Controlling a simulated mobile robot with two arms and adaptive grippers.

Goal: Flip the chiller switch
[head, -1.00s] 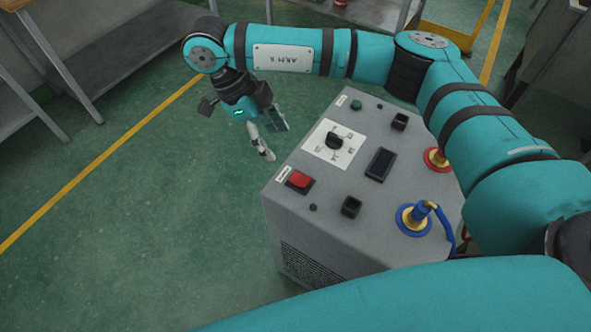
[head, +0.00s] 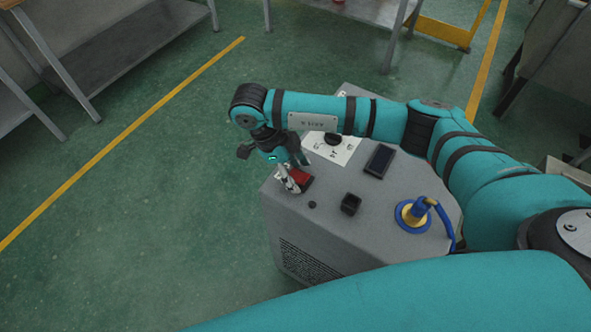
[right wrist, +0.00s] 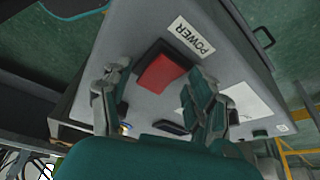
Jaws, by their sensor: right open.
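The chiller (head: 330,235) is a grey box with controls on its top. Its red rocker switch (head: 302,180) sits near the left corner, partly hidden by my right gripper (head: 291,180) in the head view. In the right wrist view the red switch (right wrist: 161,72) lies in a black frame beside a POWER label (right wrist: 191,37). My right gripper (right wrist: 158,105) is open and empty, its fingers pointing down on either side of the switch's line, close to the panel. I cannot tell whether the fingers touch it. My left gripper is not in view.
Steel tables (head: 110,45) stand at the back left. The green floor to the left is clear.

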